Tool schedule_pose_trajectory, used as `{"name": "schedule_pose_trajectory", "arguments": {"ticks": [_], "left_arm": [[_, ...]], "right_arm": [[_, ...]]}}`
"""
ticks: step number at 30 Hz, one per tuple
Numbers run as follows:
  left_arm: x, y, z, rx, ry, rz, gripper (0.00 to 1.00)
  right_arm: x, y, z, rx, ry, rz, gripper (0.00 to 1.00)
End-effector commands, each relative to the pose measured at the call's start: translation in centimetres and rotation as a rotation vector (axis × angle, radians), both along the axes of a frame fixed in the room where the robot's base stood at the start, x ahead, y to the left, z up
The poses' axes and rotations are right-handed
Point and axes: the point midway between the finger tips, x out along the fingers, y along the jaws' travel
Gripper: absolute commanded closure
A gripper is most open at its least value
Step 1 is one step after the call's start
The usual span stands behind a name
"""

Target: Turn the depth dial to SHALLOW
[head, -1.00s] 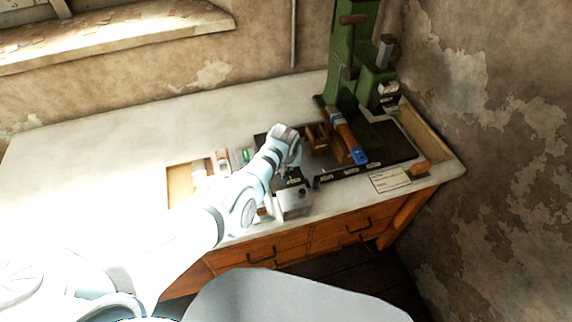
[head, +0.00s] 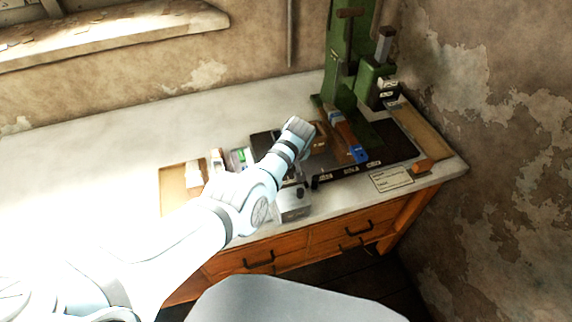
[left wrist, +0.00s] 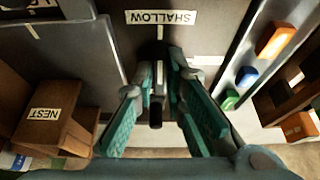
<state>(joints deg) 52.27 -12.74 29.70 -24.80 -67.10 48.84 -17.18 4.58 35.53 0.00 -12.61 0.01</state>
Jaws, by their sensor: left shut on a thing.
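The depth dial's dark knob (left wrist: 156,108) shows in the left wrist view between the teal fingers of my left gripper (left wrist: 157,78), which is shut on it. A pale line on the knob points up the picture, towards the tick below the upside-down SHALLOW label (left wrist: 161,17). The knob's base is partly hidden by the fingers. In the head view, my left arm reaches in over the bench, and its wrist hides the fingers and the dial. My right gripper is not in view.
The green press (head: 345,60) stands at the back right, with a blue-ended part (head: 358,154) before it. A wooden block labelled NEST (left wrist: 42,114) is left of the dial in the wrist view. A grey box (head: 293,205) sits at the front edge. The bench's left side is clear.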

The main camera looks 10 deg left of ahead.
Motion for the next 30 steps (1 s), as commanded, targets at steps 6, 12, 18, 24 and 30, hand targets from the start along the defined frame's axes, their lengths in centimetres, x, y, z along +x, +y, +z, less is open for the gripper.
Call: {"name": "schedule_pose_trajectory", "arguments": {"ticks": [6,12,18,24,30], "left_arm": [[-0.2,-0.1,-0.2,-0.003,0.006,0.001,0.85],[-0.1,0.0,-0.1,-0.002,0.005,0.0,0.68],[-0.1,0.0,0.0,-0.002,0.003,0.0,0.68],[-0.5,-0.5,1.5,-0.002,-0.002,-0.001,0.68],[-1.8,-1.3,5.0,-0.005,-0.001,0.0,0.68]], "right_arm": [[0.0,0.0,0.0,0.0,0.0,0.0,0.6],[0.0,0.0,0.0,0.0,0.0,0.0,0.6],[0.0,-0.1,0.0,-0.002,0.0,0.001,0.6],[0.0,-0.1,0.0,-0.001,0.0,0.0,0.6],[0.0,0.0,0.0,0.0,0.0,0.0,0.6]]}}
